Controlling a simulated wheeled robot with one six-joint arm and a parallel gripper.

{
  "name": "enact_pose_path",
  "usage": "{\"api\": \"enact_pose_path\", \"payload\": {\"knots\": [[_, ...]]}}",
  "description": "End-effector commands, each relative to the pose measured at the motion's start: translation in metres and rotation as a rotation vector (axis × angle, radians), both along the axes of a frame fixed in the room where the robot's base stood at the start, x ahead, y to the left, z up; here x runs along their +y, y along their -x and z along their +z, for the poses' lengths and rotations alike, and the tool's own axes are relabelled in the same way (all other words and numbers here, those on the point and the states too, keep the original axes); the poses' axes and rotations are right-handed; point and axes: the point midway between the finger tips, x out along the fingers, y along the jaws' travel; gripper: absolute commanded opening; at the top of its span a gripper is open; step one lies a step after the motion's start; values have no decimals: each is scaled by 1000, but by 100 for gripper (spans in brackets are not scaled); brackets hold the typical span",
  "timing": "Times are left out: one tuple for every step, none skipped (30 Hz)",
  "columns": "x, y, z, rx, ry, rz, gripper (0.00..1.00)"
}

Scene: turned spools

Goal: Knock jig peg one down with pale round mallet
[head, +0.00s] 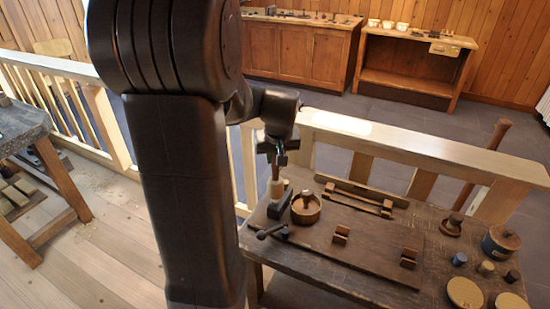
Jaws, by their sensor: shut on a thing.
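My gripper (277,154) points down over the left end of the dark workbench and is shut on the brown handle of a mallet. A dark board (370,248) lies on the bench. Two small upright brown pieces stand on it, one near the middle (340,236) and one to the right (408,258). They may be the jig pegs; which is peg one I cannot tell.
A round wooden dish with a knob (306,208) stands right of the mallet head. A dark tool (272,232) lies at the board's left. Slatted wood (358,200) lies behind. Pots, a lidded tub (500,243) and pale discs (465,293) crowd the right end. A rail (420,150) runs behind.

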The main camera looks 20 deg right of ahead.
Motion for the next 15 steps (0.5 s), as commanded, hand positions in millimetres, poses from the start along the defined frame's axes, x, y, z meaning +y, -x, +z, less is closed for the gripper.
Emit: {"api": "enact_pose_path", "payload": {"knots": [[0,0,8,-1,0,0,0],[0,0,9,-1,0,0,0],[0,0,10,0,0,0,0],[0,0,9,0,0,0,0],[0,0,9,0,0,0,0],[0,0,8,0,0,0,0],[0,0,8,0,0,0,0],[0,0,8,0,0,0,0],[0,0,8,0,0,0,0],[0,0,8,0,0,0,0],[0,0,9,0,0,0,0],[0,0,10,0,0,0,0],[0,0,11,0,0,0,0],[0,0,13,0,0,0,0],[0,0,16,-1,0,0,0]]}}
